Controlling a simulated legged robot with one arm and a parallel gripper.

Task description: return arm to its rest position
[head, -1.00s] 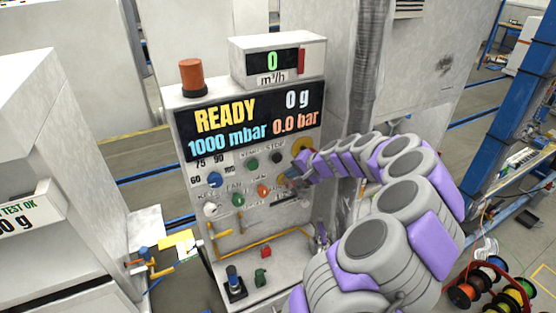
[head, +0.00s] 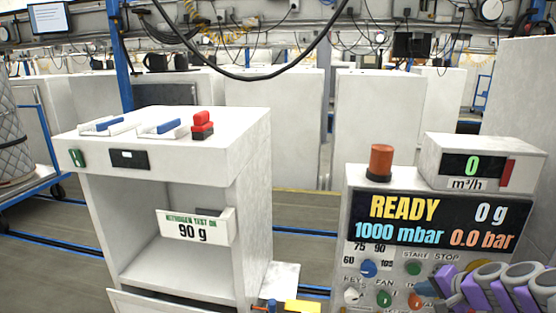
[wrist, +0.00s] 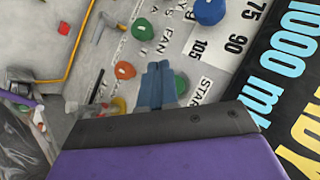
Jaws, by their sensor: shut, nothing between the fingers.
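My arm, with purple and grey links (head: 500,288), reaches in from the lower right of the head view. It lies in front of the lower right of the charging station's control panel (head: 365,225). In the wrist view, the blue-grey fingers of my gripper (wrist: 157,84) are together and empty, close in front of the panel's buttons. A green button (wrist: 181,84) is just right of the fingertips and an orange button (wrist: 124,70) is to their left. I cannot tell whether the fingertips touch the panel. The gripper's tip is hard to make out in the head view.
The station's display (head: 440,220) reads READY, 0 g, 1000 mbar and 0.0 bar. An orange beacon (head: 381,162) and a flow meter box (head: 478,165) stand on top. A white cabinet (head: 168,150) with a 90 g sign (head: 193,227) stands left, with a gap of floor between.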

